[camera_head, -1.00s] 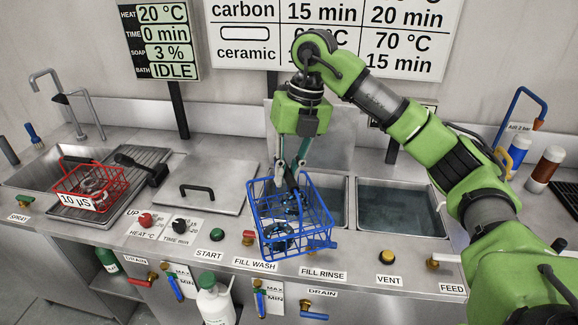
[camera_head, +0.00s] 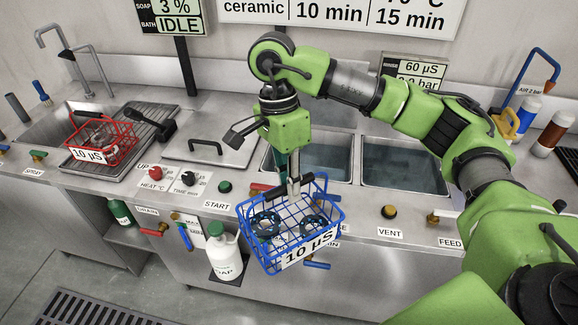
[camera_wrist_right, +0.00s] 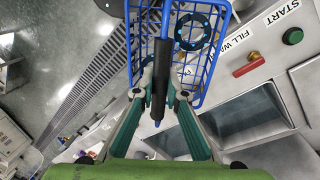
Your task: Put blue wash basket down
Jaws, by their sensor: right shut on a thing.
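The blue wash basket (camera_head: 258,250) hangs from my right gripper (camera_head: 294,190) in the head view, in front of the counter's front edge. It carries a "10 µS" label and holds dark ring-shaped parts (camera_head: 267,224). In the right wrist view the fingers of my right gripper (camera_wrist_right: 160,85) are shut on the basket's blue and dark handle bar, and the blue mesh (camera_wrist_right: 200,75) shows beyond them. The basket looks slightly tilted in the head view. My left gripper is not in view.
A red basket (camera_head: 126,150) labelled "10 µS" stands on the ribbed drainboard (camera_head: 168,115) at left. A lidded bath (camera_head: 215,138) and two open water-filled tanks (camera_head: 405,168) are behind the blue basket. Control buttons line the counter front. A soap bottle (camera_head: 225,258) stands below, near a floor grate (camera_head: 85,308).

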